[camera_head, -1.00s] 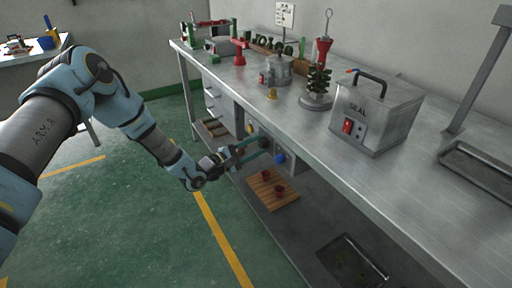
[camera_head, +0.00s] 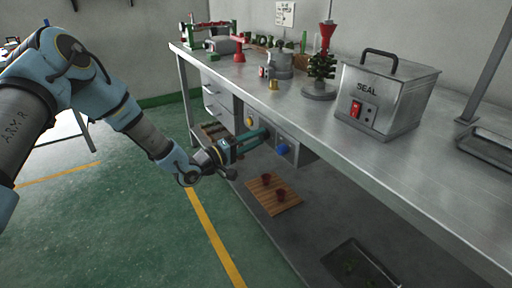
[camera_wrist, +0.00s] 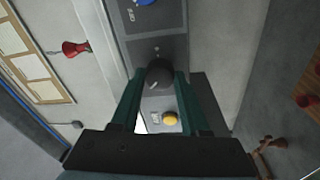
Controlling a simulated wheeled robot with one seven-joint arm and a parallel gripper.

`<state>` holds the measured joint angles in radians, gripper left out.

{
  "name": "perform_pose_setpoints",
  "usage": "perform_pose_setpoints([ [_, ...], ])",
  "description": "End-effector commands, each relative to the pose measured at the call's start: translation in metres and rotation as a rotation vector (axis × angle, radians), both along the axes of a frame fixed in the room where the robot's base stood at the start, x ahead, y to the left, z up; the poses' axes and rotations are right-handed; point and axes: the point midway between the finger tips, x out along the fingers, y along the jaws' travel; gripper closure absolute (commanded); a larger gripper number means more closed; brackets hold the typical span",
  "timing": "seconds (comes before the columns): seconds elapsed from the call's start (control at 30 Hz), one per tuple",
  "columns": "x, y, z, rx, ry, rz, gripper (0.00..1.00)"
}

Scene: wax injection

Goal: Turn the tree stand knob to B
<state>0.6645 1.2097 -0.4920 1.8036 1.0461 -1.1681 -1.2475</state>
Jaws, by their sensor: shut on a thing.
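A dark round knob (camera_wrist: 157,76) sits on the grey control panel (camera_wrist: 160,48) under the bench top. It has a small pale mark; I cannot read any letter beside it. My gripper (camera_wrist: 157,82) has its green fingers on either side of this knob, shut on it. In the head view my gripper (camera_head: 266,133) reaches the panel and hides the knob. A yellow knob (camera_wrist: 170,118) and a blue knob (camera_wrist: 143,2) are on either side of it. The tree stand (camera_head: 319,93) stands on the bench with a dark green tree (camera_head: 321,70) upright on it.
The steel bench (camera_head: 400,165) overhangs the panel. A SEAL box (camera_head: 385,95) stands on top.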

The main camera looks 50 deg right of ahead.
Motion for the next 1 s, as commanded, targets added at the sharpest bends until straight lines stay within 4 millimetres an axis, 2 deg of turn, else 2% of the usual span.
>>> perform_pose_setpoints([
  [0.03, 0.0002, 0.0003, -0.0058, -0.015, -0.041, 0.000, 1.00],
  [1.0, 0.0042, -0.0012, -0.0074, -0.349, -0.901, -0.001, 1.00],
])
